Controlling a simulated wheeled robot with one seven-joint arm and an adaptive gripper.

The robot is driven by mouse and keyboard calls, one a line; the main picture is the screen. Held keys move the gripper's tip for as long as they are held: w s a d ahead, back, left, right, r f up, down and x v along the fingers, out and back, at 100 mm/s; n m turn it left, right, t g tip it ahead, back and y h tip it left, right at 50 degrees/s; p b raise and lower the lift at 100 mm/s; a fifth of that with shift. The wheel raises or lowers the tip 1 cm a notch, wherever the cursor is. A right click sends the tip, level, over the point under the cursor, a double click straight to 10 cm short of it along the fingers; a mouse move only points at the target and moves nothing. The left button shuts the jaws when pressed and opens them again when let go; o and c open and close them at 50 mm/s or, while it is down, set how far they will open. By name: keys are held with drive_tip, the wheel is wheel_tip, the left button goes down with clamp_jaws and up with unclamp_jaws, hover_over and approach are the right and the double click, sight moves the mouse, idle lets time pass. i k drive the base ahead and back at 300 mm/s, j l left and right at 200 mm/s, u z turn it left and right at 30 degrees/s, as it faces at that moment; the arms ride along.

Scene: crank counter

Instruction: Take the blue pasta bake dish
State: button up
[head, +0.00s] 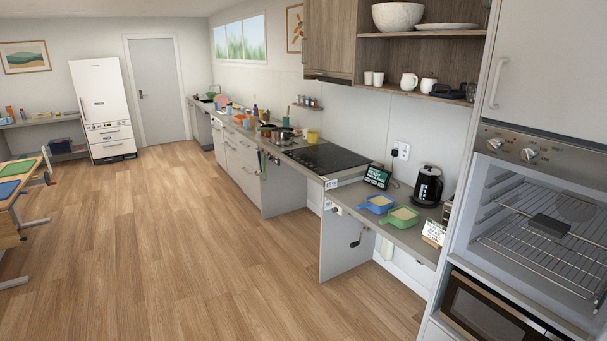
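The blue pasta bake dish (377,204) sits on the lowered counter section (408,238) at the right of the head view. It has a pale filling and a short handle pointing left. A similar green dish (401,217) with pale filling stands just to its right and nearer to me, with its handle also to the left. My gripper is not in the head view.
A black kettle (428,186) and a small dark display (377,176) stand behind the dishes. A small sign (433,232) stands right of them. A crank (356,240) hangs below the counter. An oven (540,220) is at right. The wooden floor (180,240) is clear.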

sight(378, 204)
drive_tip(key=i+j+u, duration=0.15)
drive_tip(key=i, duration=0.6)
drive_tip(key=i+j+u, duration=0.1)
drive_tip(key=i, duration=0.65)
drive_tip(key=i+j+z, duration=0.1)
drive_tip(key=i+z, duration=0.35)
drive_tip(key=i+j+z, duration=0.15)
drive_tip(key=z, duration=0.3)
drive_tip(key=i+j+z, duration=0.3)
drive_tip(key=z, duration=0.15)
drive_tip(key=i+j+z, duration=0.2)
drive_tip(key=j+z, duration=0.2)
drive_tip(key=i+j+z, duration=0.15)
drive_tip(key=j+z, duration=0.75)
drive_tip(key=i+j, duration=0.05)
drive_tip(key=j, duration=0.05)
